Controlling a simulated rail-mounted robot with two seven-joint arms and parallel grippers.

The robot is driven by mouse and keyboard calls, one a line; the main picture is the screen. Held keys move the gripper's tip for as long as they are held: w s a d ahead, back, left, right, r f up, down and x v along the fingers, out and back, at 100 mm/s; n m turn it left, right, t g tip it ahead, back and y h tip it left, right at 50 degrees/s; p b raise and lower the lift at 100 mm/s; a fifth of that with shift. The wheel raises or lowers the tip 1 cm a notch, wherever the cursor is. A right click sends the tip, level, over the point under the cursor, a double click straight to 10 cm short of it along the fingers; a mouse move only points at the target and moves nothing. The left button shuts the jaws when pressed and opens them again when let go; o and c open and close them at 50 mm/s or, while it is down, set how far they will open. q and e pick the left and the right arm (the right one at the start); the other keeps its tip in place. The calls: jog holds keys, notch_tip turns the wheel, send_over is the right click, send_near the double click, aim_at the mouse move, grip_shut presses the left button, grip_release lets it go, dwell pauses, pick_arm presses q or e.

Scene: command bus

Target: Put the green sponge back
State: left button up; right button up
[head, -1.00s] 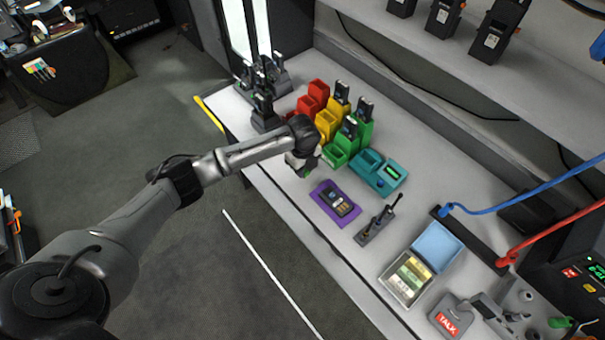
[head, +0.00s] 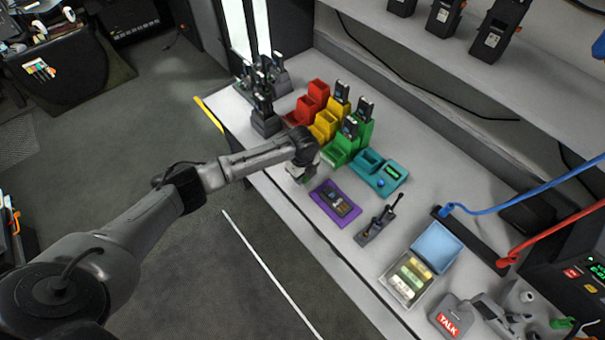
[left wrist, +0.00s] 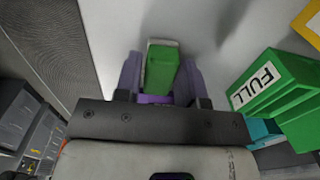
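The green sponge (left wrist: 161,69), a green block with a pale edge, sits between the two purple-grey fingers of my left gripper (left wrist: 160,78) in the left wrist view. The fingers press close on both its sides. In the head view my left gripper (head: 302,172) is over the near edge of the white table (head: 275,205), left of the purple mat (head: 322,206) and in front of the green bins (head: 340,153). The arm hides most of the sponge there. My right gripper is not in view.
Red bins (head: 308,105), yellow bins (head: 326,123) and a teal holder (head: 374,174) stand behind my gripper. A handheld device (head: 338,200) lies on the mat. An open box (head: 400,291) with several coloured blocks stands farther right.

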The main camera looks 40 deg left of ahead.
pick_arm(q)
jog(key=o, duration=0.3)
notch_tip(320, 180, up, 12)
jog(key=p, duration=0.1)
jog(key=shift+n+h, duration=0.3)
jog(key=shift+n, duration=0.6)
jog(key=s+d+f, duration=0.4)
jog(key=d, duration=0.1)
jog(key=s+d+f, duration=0.2)
jog(key=d, duration=0.1)
jog(key=shift+s+d+f, duration=0.1)
jog(key=shift+s+f, duration=0.1)
jog(key=s+d+f+n+t+h, duration=0.1)
jog(key=s+d+f+n, duration=0.15)
jog(key=s, duration=0.25)
jog(key=s+d+f+n+t, duration=0.1)
jog(key=s+d+n, duration=0.1)
jog(key=s+d, duration=0.25)
jog(key=s+a+r+n+t+y, duration=0.1)
jog(key=s+a+r+n, duration=0.1)
jog(key=s+n, duration=0.9)
jog(key=s+a, duration=0.1)
jog(key=s, duration=0.4)
jog(key=shift+s+r+t, duration=0.3)
jog(key=shift+s+r, duration=0.05)
jog(key=shift+s, duration=0.05)
jog(key=shift+n, duration=0.25)
